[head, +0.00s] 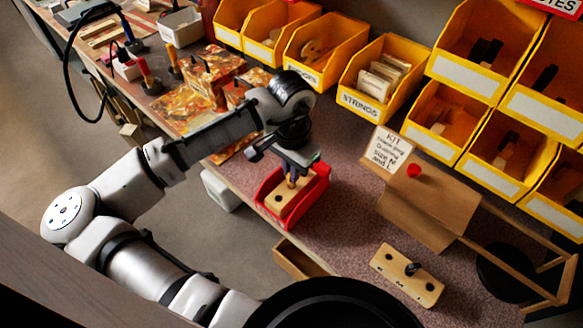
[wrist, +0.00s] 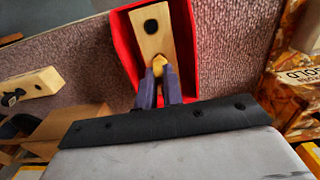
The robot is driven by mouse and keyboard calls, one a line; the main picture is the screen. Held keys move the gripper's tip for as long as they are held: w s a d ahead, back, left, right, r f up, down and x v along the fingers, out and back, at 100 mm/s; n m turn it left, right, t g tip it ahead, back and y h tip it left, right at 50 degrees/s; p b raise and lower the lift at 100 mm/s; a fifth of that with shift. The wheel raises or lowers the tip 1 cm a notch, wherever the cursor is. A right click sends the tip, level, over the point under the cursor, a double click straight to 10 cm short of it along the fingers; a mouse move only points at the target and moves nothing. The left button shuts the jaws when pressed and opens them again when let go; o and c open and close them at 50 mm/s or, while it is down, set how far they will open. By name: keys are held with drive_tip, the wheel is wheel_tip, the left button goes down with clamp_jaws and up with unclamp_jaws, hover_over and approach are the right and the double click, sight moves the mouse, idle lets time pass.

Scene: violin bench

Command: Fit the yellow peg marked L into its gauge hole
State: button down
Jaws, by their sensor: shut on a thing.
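My gripper (head: 291,178) points down over a red bin (head: 262,214), with its blue fingers shut on a small yellow peg. In the wrist view the peg (wrist: 159,65) shows between the fingertips (wrist: 159,82). Under it, in the red bin, lies a pale wooden block (head: 284,204) with a dark round hole (wrist: 151,26) apart from the peg. The peg's lower end and any letter on it are hidden, so I cannot tell if it is in a hole. A second wooden block (head: 420,284) lies on the bench, with a dark peg (head: 412,268) standing in it.
A cardboard kit box (head: 425,205) with a label card stands right of the red bin. Yellow bins (head: 322,55) line the bench's back. A wooden frame and black disc (head: 503,272) are at right. Bare bench top (head: 345,235) lies between bin and second block.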

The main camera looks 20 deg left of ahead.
drive_tip(key=shift+r+p, duration=1.4)
drive_tip(key=shift+r, duration=0.2)
drive_tip(key=shift+r, duration=0.1)
wheel_tip(320, 180, up, 5)
drive_tip(key=p, duration=0.4)
drive_tip(key=shift+f, duration=0.2)
wheel_tip(320, 180, up, 2)
drive_tip(key=shift+r+p, duration=0.1)
drive_tip(key=shift+p, duration=0.3)
drive_tip(key=shift+d, duration=0.1)
